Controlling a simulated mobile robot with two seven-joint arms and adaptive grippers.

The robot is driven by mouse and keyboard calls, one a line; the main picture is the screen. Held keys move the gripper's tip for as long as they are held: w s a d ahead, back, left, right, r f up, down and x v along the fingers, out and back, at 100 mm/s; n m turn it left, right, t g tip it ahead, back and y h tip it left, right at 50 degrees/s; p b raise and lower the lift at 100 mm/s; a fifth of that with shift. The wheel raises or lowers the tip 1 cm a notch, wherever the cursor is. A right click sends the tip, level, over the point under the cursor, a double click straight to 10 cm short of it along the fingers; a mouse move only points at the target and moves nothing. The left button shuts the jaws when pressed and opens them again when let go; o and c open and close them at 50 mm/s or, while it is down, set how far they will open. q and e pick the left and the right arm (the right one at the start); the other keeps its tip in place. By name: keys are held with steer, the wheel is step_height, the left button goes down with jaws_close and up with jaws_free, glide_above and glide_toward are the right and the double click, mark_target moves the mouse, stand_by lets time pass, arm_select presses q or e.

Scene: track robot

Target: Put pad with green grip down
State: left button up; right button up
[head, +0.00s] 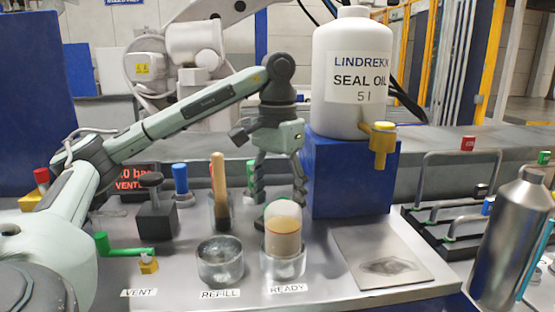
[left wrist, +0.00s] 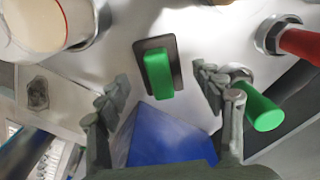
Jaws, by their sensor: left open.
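The pad with the green grip (left wrist: 158,73) is a dark rectangular plate with a green block on top, on or just above the pale bench top. In the left wrist view it sits between and beyond the fingertips, with a gap on both sides. In the head view only a bit of green (head: 266,212) shows behind the domed cup. My left gripper (head: 279,195) points down behind that cup, open and empty; it also shows in the left wrist view (left wrist: 160,88). My right gripper is in neither view.
The domed cup (head: 284,243) stands in the READY holder; the REFILL holder (head: 220,262) is beside it. A blue block (head: 350,180) carries the seal oil bottle (head: 345,75). A grey plate (head: 350,240) lies right.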

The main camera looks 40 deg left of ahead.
arm_select(q)
step_height(320, 180, up, 4)
steer(key=shift+r+p, duration=0.1)
steer(key=shift+p, duration=0.3)
steer(key=shift+r, duration=2.95)
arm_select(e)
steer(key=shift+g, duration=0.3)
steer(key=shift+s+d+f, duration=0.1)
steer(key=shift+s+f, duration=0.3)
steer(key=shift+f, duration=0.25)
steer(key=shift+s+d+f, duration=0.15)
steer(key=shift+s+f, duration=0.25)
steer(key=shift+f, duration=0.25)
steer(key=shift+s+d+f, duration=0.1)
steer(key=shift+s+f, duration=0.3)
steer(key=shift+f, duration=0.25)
